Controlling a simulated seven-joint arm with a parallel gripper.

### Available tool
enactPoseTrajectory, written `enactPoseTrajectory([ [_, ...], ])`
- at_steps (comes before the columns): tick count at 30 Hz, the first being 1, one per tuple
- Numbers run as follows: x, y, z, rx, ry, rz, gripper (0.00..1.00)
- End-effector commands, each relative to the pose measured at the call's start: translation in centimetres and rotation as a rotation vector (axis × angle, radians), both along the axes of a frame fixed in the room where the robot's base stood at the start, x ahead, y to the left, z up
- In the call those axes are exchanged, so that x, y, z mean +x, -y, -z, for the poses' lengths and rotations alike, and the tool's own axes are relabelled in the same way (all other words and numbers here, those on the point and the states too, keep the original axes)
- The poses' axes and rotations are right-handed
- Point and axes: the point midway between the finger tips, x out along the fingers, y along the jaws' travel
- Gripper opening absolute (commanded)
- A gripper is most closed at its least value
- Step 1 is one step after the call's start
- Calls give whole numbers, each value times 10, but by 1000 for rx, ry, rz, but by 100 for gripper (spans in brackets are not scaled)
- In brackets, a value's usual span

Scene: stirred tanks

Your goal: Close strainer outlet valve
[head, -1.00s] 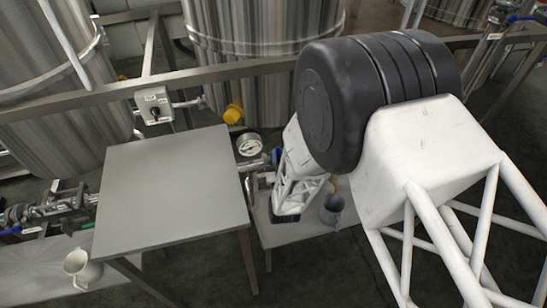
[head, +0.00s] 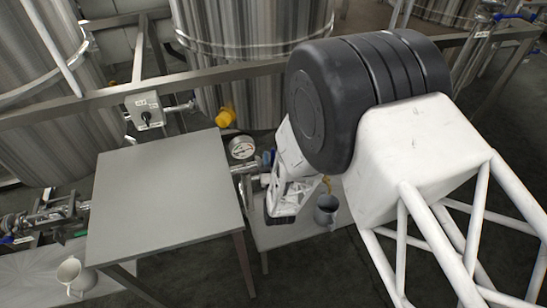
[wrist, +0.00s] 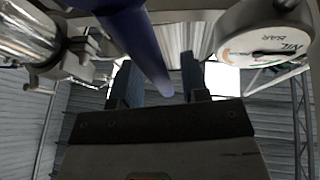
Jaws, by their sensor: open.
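A blue valve handle (wrist: 140,40) runs down from the top of the wrist view, and its end shows between my gripper's two fingers. My gripper (wrist: 162,82) is open, with a finger on either side of the handle; I cannot tell whether either touches it. In the head view the blue handle (head: 267,159) is a small patch beside the steel pipework, left of my gripper (head: 280,215). My wrist and arm hide much of the valve there. The valve body is not clearly visible.
A pressure gauge (head: 241,148) is close by; in the wrist view its dial (wrist: 268,48) is right of the fingers. A pipe clamp (wrist: 82,45) is at left. A grey table (head: 165,195), a grey jug (head: 326,210) and a pale jug (head: 72,273) stand around.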

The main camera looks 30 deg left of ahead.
Motion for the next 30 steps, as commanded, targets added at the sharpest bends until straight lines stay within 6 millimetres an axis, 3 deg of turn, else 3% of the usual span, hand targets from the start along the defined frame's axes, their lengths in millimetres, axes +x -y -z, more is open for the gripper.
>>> enactPoseTrajectory([
  [8, -6, 3, 3, 0, 0, -1, 41],
  [24, -52, 35, 26, -1, -1, 0, 41],
  [30, -60, 39, 29, 0, 0, 0, 41],
])
